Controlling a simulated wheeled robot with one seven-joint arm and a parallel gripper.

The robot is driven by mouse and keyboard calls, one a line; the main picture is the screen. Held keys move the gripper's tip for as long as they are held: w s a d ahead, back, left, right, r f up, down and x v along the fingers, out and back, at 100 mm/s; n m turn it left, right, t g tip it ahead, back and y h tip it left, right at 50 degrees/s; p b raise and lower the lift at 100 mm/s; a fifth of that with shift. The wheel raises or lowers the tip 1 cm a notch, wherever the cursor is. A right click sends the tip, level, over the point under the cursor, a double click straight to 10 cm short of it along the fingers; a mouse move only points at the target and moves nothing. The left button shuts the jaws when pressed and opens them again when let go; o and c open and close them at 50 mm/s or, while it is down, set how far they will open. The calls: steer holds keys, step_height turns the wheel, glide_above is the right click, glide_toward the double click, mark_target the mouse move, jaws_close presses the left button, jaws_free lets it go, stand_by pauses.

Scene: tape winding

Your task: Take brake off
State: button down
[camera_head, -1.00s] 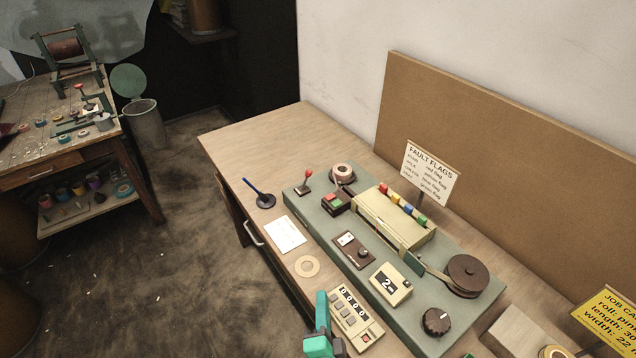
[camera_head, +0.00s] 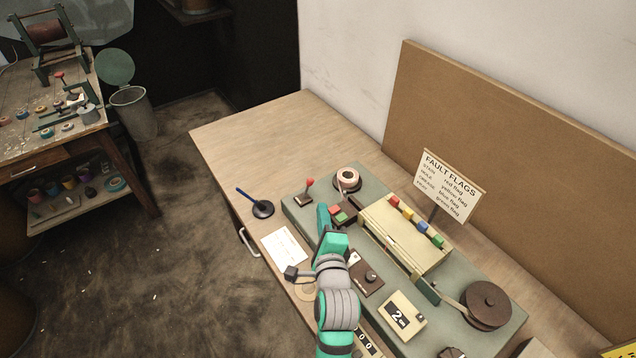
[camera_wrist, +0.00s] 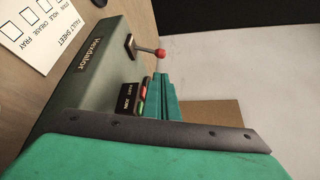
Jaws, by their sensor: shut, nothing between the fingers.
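The brake appears to be the small lever with a red knob (camera_head: 310,182) on a dark base at the far left corner of the green winding machine (camera_head: 297,213). It also shows in the wrist view as a metal rod with a red ball (camera_wrist: 158,52), tilted to the right. No label on it can be read. My teal gripper (camera_head: 322,208) is shut and empty, beside the red and green button box (camera_head: 342,213). In the wrist view my fingertips (camera_wrist: 163,76) are near the lever, with a visible gap to the red ball.
A tape roll (camera_head: 347,178) sits behind the button box. A cream box with coloured flags (camera_head: 405,235) and a fault flags sign (camera_head: 449,186) stand to the right. The far table end is clear.

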mark_target(307, 189)
steer(key=shift+s+d, duration=0.15)
steer(key=shift+s, duration=0.1)
steer(key=w, duration=0.3)
steer(key=w+f, duration=0.1)
steer(key=w, duration=0.5)
steer(key=shift+w+a+f, duration=0.25)
steer(key=shift+w+a, duration=0.15)
